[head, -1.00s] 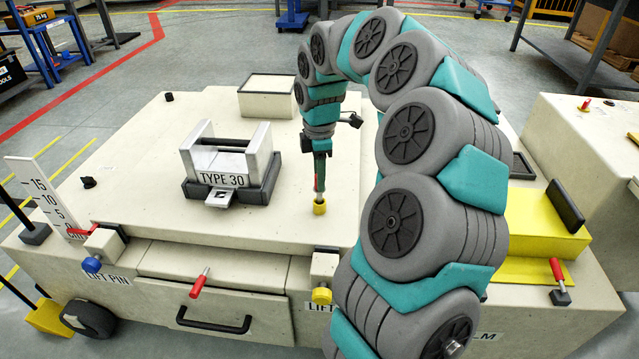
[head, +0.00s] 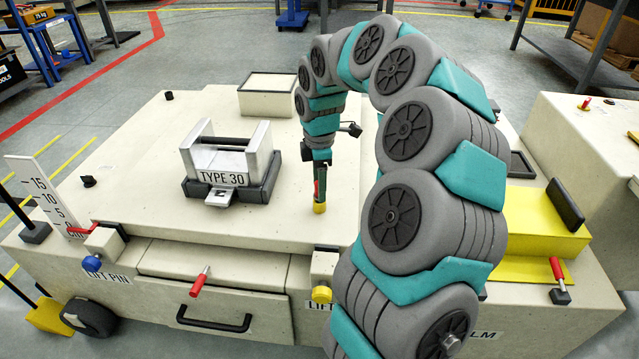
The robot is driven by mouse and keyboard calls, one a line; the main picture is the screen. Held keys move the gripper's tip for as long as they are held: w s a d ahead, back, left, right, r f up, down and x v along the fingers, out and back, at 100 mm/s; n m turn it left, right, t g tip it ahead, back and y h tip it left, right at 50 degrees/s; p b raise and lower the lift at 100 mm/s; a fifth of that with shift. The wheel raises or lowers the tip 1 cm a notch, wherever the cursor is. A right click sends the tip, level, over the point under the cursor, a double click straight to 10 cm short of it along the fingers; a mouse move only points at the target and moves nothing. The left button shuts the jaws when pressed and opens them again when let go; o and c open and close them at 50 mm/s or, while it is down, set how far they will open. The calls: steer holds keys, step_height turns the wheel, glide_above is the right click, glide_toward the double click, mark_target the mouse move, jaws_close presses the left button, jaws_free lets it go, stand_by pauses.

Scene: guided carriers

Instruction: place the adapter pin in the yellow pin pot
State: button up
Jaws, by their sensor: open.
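The yellow pin pot (head: 319,208) stands upright on the pale carrier deck (head: 290,222), near its front edge. My gripper (head: 320,192) points straight down over the pot, its green fingers open just above the rim. A small red part (head: 316,188), seemingly the adapter pin's grip, shows between or beside the fingers, directly above the pot. Its lower end is hidden by the pot wall or the fingers, so how deep it sits cannot be told.
A grey cradle marked TYPE 30 (head: 224,178) stands left of my gripper. A square pale box (head: 266,103) is behind it. Red-handled (head: 200,282) and yellow-ended (head: 321,294) pins stick out at the carrier's front. The deck between cradle and pot is clear.

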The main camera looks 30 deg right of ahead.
step_height(320, 180, up, 12)
steer(key=shift+r, duration=0.2)
stand_by(0.4)
steer(key=s+a+f+m+g, duration=0.15)
steer(key=s+a+m, duration=0.25)
steer(key=s+a, duration=0.45)
steer(key=s+a+f+m+t, duration=0.15)
steer(key=s+a+m, duration=0.3)
steer(key=s, duration=0.75)
steer(key=s+a+f+m+g, duration=0.1)
steer(key=s+f+m, duration=0.5)
steer(key=s, duration=0.6)
steer(key=shift+s+a+f+g, duration=0.15)
steer(key=shift+s+a+g, duration=0.2)
steer(key=shift+a, duration=0.2)
